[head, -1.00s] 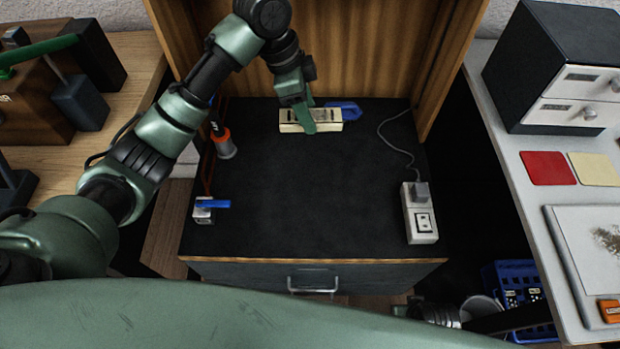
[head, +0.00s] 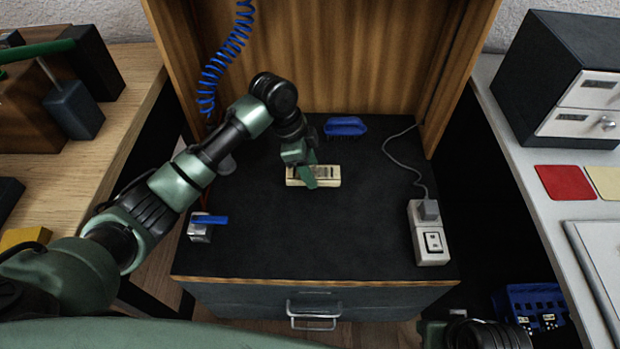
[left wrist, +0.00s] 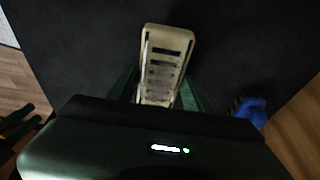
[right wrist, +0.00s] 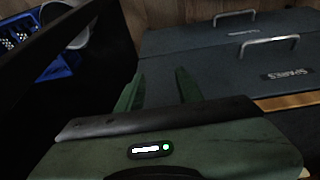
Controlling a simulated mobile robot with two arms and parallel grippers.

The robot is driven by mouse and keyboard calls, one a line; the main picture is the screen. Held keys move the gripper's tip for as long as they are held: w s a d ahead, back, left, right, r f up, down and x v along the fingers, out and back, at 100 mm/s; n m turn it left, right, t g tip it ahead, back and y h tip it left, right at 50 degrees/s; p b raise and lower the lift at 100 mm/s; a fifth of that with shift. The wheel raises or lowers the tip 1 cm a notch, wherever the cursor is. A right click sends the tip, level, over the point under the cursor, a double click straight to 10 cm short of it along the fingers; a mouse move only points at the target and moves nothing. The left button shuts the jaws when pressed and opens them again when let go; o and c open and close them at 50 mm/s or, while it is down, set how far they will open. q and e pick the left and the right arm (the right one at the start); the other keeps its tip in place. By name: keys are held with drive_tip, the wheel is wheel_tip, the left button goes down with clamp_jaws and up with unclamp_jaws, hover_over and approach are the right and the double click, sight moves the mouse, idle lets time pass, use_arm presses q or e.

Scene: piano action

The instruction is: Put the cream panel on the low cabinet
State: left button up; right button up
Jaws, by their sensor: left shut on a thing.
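The cream panel (head: 325,176), pale with a row of dark slots, is between the fingers of my left gripper (head: 304,178). The left wrist view shows the panel (left wrist: 165,62) pointing away from the palm, with a green finger at each side. The gripper hides part of it. It is over the dark top of a low cabinet (head: 320,235) with drawers below; I cannot tell whether it touches. My right gripper (right wrist: 160,78) is open and empty in the right wrist view, in front of the drawer fronts (right wrist: 215,62). Its fingers do not show in the head view.
A blue brush (head: 345,126) lies behind the panel. A white power strip (head: 429,235) with a cable is at the right edge, and a small blue-handled item (head: 202,230) at the left. Wooden walls enclose the back. The middle front of the top is clear.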

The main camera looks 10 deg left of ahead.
use_arm(q)
drive_tip(key=shift+f+b, duration=0.4)
drive_tip(key=shift+f, duration=1.35)
use_arm(e)
drive_tip(key=shift+s+r, duration=0.2)
drive_tip(key=shift+r, duration=0.15)
use_arm(q)
drive_tip(key=o, duration=1.5)
drive_tip(key=shift+f, duration=0.1)
drive_tip(key=p+v, duration=0.1)
drive_tip(key=v, duration=0.2)
drive_tip(key=shift+r, duration=0.2)
drive_tip(key=p+v, duration=0.2)
drive_tip(key=v, duration=0.6)
drive_tip(key=shift+a+r, duration=0.1)
drive_tip(key=shift+r, duration=0.3)
use_arm(e)
drive_tip(key=x, duration=0.8)
drive_tip(key=shift+s+f, duration=0.3)
drive_tip(key=shift+s, duration=0.05)
drive_tip(key=shift+a, duration=0.1)
